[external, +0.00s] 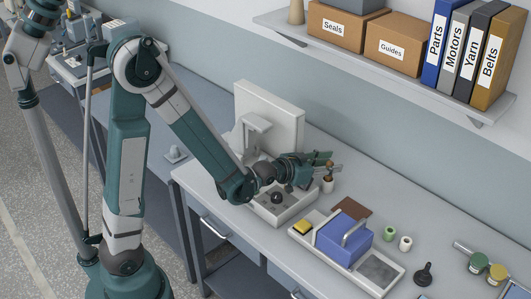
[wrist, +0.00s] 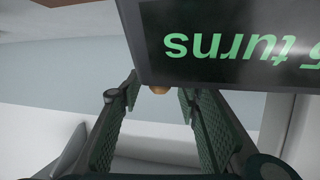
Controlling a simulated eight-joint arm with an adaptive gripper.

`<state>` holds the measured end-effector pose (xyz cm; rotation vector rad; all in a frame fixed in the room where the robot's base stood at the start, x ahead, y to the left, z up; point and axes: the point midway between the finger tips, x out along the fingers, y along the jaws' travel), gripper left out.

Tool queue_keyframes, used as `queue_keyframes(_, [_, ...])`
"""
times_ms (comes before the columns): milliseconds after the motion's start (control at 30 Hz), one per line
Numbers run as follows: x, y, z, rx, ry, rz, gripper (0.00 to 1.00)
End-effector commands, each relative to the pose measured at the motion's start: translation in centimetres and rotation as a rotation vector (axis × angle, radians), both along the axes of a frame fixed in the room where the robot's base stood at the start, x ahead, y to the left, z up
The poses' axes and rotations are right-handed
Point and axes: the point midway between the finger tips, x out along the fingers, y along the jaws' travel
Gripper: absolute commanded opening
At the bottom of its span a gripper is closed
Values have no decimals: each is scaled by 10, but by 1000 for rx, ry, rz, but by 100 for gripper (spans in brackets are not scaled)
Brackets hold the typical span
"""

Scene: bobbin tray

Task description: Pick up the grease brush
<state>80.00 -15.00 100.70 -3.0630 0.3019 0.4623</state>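My gripper (external: 318,165) is at the end of the arm, low over the bench and just right of the white machine (external: 270,110). In the wrist view its two green-padded fingers (wrist: 155,100) stand apart with a gap between them. A small rounded tan tip (wrist: 159,90) shows between the fingertips, partly hidden by a dark panel. In the external view a small tan-and-brown upright piece (external: 328,185) stands by the fingertips. It may be the grease brush in a holder, but it is too small to be sure. I see nothing held.
The dark panel with green "turns" lettering (wrist: 230,45) is close to the camera. A white tray (external: 375,288) holds a blue block (external: 343,243) and a yellow piece (external: 303,227). Green (external: 389,233) and white (external: 405,243) bobbins and a black knobbed item (external: 424,275) stand right. A shelf (external: 300,30) hangs above.

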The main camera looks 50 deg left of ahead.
Motion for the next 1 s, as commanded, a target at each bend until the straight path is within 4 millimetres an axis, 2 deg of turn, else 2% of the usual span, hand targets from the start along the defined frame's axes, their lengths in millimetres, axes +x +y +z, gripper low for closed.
queue_keyframes(233, [0, 0, 0, 0, 0, 0, 34])
queue_keyframes(467, [0, 0, 0, 0, 0, 0, 5])
queue_keyframes(833, [0, 0, 1, 0, 0, 0, 5])
queue_keyframes(1000, [0, 0, 8, 0, 0, 0, 5])
